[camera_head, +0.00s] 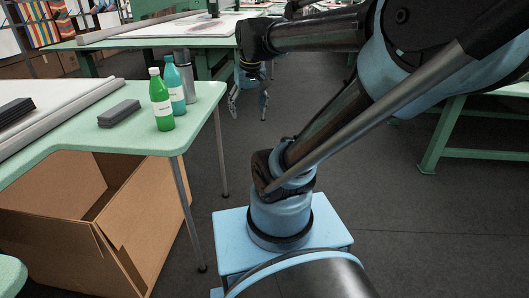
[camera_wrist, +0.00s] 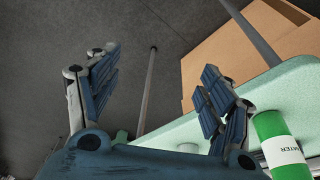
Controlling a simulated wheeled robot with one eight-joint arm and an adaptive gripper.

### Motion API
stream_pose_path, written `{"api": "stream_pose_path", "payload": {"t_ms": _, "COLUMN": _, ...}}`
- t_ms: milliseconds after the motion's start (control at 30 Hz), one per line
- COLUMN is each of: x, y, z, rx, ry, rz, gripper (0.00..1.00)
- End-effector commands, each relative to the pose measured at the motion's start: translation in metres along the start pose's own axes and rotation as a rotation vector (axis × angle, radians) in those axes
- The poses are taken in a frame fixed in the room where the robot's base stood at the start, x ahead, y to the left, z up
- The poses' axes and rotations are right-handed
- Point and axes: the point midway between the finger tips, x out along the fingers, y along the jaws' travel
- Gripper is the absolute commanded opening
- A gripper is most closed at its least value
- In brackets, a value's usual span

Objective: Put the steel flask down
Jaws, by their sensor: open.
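The steel flask (camera_head: 188,80) stands upright on the pale green table (camera_head: 95,138), close to its far right corner. It is partly hidden behind a teal bottle (camera_head: 174,90). My gripper (camera_head: 248,108) hangs to the right of the flask, past the table's edge, with its fingers spread and nothing between them. A clear gap shows between the gripper and the flask. In the wrist view my gripper (camera_wrist: 160,88) is open over the grey floor, and I cannot make out the flask there.
A green bottle (camera_head: 161,102) stands in front of the teal one and also shows in the wrist view (camera_wrist: 280,148). A dark grey block (camera_head: 119,113) lies to their left. A large cardboard box (camera_head: 130,215) sits under the table. Open floor lies to the right.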

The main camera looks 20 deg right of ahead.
Motion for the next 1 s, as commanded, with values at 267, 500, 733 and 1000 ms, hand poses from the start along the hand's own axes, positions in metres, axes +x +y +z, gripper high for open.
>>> {"api": "stream_pose_path", "payload": {"t_ms": 267, "x": 0.065, "y": 0.014, "z": 0.101, "rx": 0.085, "ry": -0.04, "rz": 0.022, "gripper": 0.74}}
{"api": "stream_pose_path", "payload": {"t_ms": 500, "x": 0.089, "y": 0.019, "z": 0.133, "rx": 0.114, "ry": -0.055, "rz": 0.029, "gripper": 0.74}}
{"api": "stream_pose_path", "payload": {"t_ms": 733, "x": 0.09, "y": 0.019, "z": 0.134, "rx": 0.115, "ry": -0.056, "rz": 0.029, "gripper": 0.74}}
{"api": "stream_pose_path", "payload": {"t_ms": 1000, "x": 0.09, "y": 0.019, "z": 0.134, "rx": 0.114, "ry": -0.056, "rz": 0.029, "gripper": 0.74}}
